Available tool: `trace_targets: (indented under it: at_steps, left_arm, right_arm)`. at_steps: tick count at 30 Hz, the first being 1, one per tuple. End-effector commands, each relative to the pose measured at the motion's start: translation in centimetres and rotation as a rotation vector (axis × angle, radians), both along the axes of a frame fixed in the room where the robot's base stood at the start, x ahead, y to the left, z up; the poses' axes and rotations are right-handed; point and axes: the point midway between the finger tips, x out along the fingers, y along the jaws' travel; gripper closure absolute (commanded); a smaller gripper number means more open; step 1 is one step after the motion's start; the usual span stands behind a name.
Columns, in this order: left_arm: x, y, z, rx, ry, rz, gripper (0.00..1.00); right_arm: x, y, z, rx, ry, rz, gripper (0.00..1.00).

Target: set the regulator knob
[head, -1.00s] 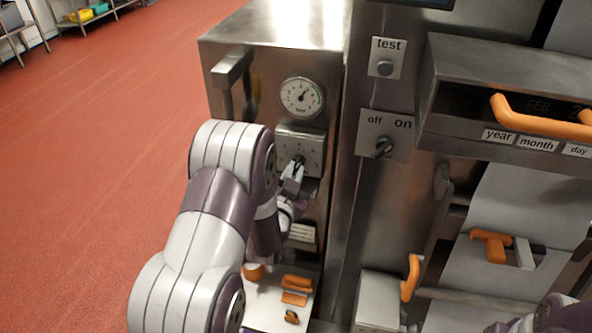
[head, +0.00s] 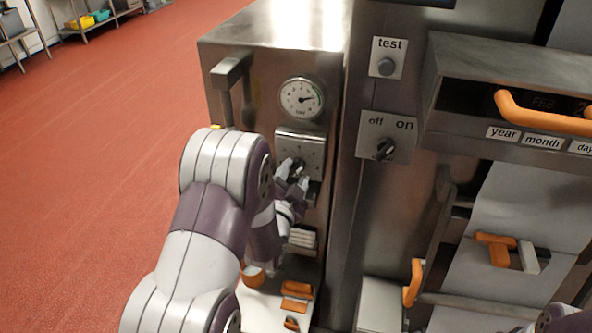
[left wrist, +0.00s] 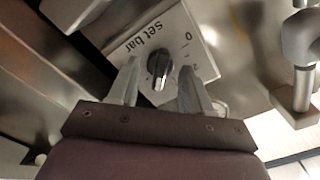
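The regulator knob (left wrist: 159,68) is black and sits on a light plate (left wrist: 190,45) marked "set bar" with numbers. In the head view the plate (head: 313,143) is below a round gauge (head: 302,98) whose needle points to the right. My left gripper (head: 294,179) is at the knob from below. In the left wrist view my left gripper's fingers (left wrist: 160,88) are spread, one on each side of the knob, with gaps between them and it. The knob's exact setting is hard to read. Only a bit of my right arm shows at the lower right corner; its gripper is not seen.
A steel handle (head: 230,72) juts out left of the gauge. To the right are an off/on switch (head: 384,149) and a test button (head: 386,67). Orange handles (head: 297,289) lie low, below my left gripper. Open red floor (head: 110,150) is at the left.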

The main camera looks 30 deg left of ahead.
Motion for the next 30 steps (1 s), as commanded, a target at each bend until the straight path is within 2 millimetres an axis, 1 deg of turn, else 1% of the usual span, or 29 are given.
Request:
trace_targets:
  at_steps: [5,15,18,26,30]
  left_arm:
    - [-0.2,0.0,0.0,0.000,-0.001,0.001,0.51]
    - [-4.2,-1.0,0.1,0.000,-0.001,0.000,0.51]
    - [-4.8,-1.1,0.1,0.000,-0.001,0.000,0.51]
    - [-4.8,-1.2,0.1,0.000,-0.001,0.000,0.51]
    - [-4.4,-1.1,0.0,0.001,-0.003,-0.001,0.51]
  right_arm:
    - [0.0,0.0,0.0,0.000,0.000,0.000,0.36]
    - [0.0,0.0,0.0,0.000,0.000,0.000,0.36]
    - [0.0,0.0,0.0,0.000,0.000,0.000,0.36]
    - [0.0,0.0,0.0,0.000,0.000,0.000,0.36]
    - [0.0,0.0,-0.2,0.000,0.000,0.000,0.36]
